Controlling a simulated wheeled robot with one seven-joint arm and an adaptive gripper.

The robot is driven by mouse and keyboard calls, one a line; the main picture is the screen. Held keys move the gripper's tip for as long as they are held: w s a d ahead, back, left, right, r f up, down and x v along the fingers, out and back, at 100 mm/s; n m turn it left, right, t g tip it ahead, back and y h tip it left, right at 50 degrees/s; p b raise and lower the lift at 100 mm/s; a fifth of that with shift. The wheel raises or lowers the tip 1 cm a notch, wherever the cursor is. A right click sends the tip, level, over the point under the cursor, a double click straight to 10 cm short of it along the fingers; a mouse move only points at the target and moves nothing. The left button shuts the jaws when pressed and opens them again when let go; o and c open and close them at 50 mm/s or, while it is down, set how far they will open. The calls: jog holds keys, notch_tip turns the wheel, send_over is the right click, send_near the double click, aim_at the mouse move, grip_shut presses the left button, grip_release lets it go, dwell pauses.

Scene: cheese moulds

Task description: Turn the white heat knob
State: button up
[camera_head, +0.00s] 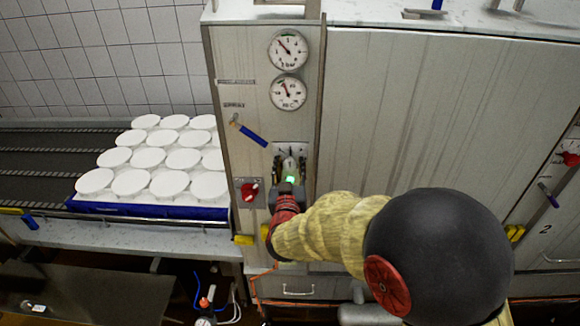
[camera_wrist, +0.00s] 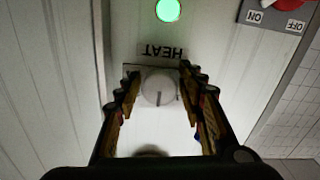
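The white heat knob (camera_wrist: 158,88) is round, with a dark pointer line. It sits on the panel beside an upside-down HEAT label (camera_wrist: 161,52) in the wrist view. My gripper (camera_wrist: 159,76) is open, with one finger on each side of the knob and small gaps showing between fingers and knob. In the head view my gripper (camera_head: 290,166) is at the panel, above the lit green lamp (camera_head: 291,179), and largely covers the knob. The lamp also shows in the wrist view (camera_wrist: 168,10).
A red switch (camera_head: 249,190) with ON and OFF labels is left of my gripper. Two gauges (camera_head: 288,70) and a blue-handled lever (camera_head: 250,133) are above. White moulds (camera_head: 148,158) stand on a blue tray (camera_head: 150,209) at left. A wide metal wall (camera_head: 430,120) is at right.

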jog(key=shift+o, duration=1)
jog(key=s, duration=1.2)
jog(key=shift+a, duration=0.2)
jog(key=shift+f, duration=0.1)
